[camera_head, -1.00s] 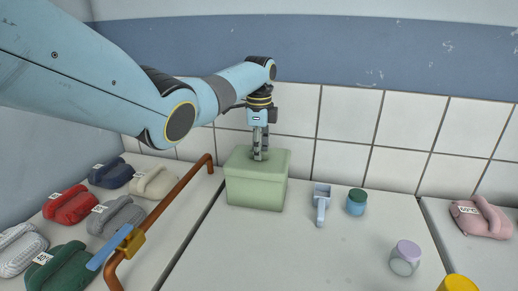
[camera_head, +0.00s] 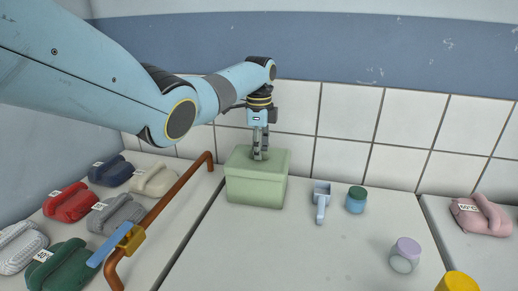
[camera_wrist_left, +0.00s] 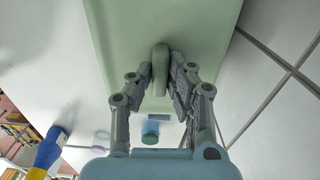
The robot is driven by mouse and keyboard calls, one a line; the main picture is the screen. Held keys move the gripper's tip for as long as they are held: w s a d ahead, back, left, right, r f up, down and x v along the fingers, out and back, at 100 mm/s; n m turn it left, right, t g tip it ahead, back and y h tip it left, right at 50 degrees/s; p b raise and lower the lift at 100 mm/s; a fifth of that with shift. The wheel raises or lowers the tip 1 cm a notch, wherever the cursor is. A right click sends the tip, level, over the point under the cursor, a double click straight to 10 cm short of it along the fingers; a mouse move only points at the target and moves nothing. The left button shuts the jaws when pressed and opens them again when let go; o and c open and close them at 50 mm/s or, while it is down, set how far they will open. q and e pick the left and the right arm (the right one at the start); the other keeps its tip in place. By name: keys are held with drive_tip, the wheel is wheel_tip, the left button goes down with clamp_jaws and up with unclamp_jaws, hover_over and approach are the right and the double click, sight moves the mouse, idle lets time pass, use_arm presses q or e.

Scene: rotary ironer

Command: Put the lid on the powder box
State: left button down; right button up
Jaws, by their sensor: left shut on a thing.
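The green powder box (camera_head: 254,193) stands on the white counter near the tiled wall. Its green lid (camera_head: 275,157) sits on top of the box, looking level and covering it in the head view. My left gripper (camera_head: 260,155) points straight down over the lid, shut on the lid's handle. In the left wrist view the handle (camera_wrist_left: 160,70) lies between the two fingers, with the lid (camera_wrist_left: 120,40) spread behind it. Whether the lid is fully seated all round cannot be told. My right gripper is not in view.
A light blue scoop (camera_head: 321,202) and a teal jar (camera_head: 356,200) stand right of the box. A lilac-lidded jar (camera_head: 405,255) and a yellow object (camera_head: 457,283) are nearer. A copper pipe (camera_head: 175,200) with a blue-handled valve runs left, beside several coloured bundles (camera_head: 70,203).

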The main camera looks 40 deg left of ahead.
use_arm(q)
drive_tip(key=c, duration=0.7)
unclamp_jaws()
drive_tip(key=shift+r, duration=0.1)
drive_tip(key=shift+r, duration=3.45)
clamp_jaws()
drive_tip(key=shift+f, duration=0.2)
